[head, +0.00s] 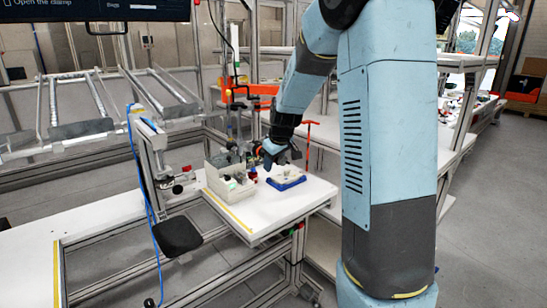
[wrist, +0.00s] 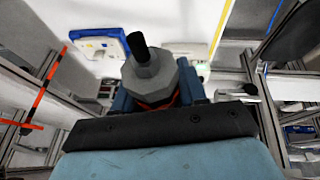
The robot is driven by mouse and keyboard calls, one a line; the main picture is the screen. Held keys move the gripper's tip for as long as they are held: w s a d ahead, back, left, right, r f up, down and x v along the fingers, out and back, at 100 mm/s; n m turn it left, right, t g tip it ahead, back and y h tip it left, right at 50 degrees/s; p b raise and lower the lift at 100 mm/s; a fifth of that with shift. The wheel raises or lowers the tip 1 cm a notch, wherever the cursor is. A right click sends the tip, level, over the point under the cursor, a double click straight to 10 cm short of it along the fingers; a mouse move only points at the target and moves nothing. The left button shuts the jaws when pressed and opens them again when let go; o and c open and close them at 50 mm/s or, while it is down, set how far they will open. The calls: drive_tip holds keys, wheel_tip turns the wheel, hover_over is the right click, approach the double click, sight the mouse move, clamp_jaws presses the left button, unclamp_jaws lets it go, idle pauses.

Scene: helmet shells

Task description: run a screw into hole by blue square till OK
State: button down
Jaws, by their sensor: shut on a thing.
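My gripper (head: 273,152) is over the white workbench in the head view. In the wrist view my gripper (wrist: 155,92) is shut on a grey faceted tool (wrist: 150,76) with a black cylindrical tip, which looks like a power screwdriver. A blue fixture (head: 290,185) with a pale part on it lies on the bench, just below and right of the gripper. The blue fixture (wrist: 97,31) also shows at the upper left of the wrist view, apart from the tool tip. I cannot make out a screw, the hole or a blue square mark.
Grey bins (head: 221,184) with small parts stand left of the gripper on the workbench (head: 245,213). A red T-shaped post (head: 309,142) rises behind the bench. A monitor (head: 95,10) reads "Open the clamp". The front of the bench is clear.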

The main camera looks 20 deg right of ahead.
drive_tip(key=shift+f, duration=0.25)
drive_tip(key=shift+f, duration=2.9)
idle(0.4)
drive_tip(key=shift+r, duration=3.05)
drive_tip(key=d, duration=0.9)
drive_tip(key=shift+w, duration=0.4)
drive_tip(key=shift+d, duration=0.15)
